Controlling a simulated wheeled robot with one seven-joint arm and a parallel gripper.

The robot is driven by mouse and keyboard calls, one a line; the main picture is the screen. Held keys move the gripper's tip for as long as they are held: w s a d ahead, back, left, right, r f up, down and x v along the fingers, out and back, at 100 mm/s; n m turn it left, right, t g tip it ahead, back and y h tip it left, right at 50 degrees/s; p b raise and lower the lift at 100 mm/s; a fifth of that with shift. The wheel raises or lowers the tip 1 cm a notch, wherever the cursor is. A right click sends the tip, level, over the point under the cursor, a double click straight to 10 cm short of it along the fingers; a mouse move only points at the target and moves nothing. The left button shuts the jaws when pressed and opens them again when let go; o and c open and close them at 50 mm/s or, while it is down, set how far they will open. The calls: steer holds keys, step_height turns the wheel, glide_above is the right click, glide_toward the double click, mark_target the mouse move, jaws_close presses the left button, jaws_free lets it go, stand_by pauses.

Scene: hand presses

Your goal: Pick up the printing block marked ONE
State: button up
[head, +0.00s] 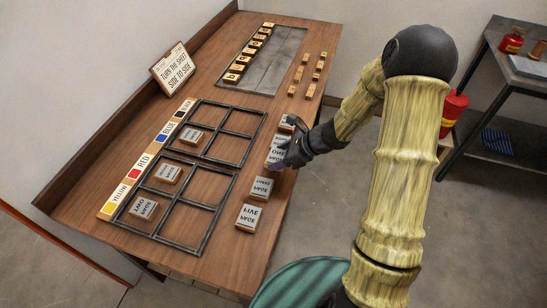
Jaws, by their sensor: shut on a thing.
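The printing block marked ONE (276,155) is a pale-faced block with a mirrored label, in the right-hand row of blocks on the wooden table. Its label is small and partly covered, but appears to read ONE. My gripper (285,151) is dark and reaches in from the right, shut on this block. The fingers hide part of the block and its neighbours. I cannot tell whether the block touches the table or is slightly raised.
Nearer blocks (261,188) and (249,217) stand in the same row; another (287,123) is just beyond my gripper. A black divided frame (207,206) holds several blocks beside a colour strip (133,173). A grey plate (275,65) and small wooden pieces lie farther back. A sign (175,70) stands left.

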steer(key=s+d, duration=0.3)
steer(key=d, duration=0.4)
steer(key=s+d, duration=0.3)
steer(key=d, duration=0.4)
steer(key=shift+s+d+b, duration=0.2)
steer(key=shift+d+b, duration=0.15)
steer(key=shift+b, duration=0.1)
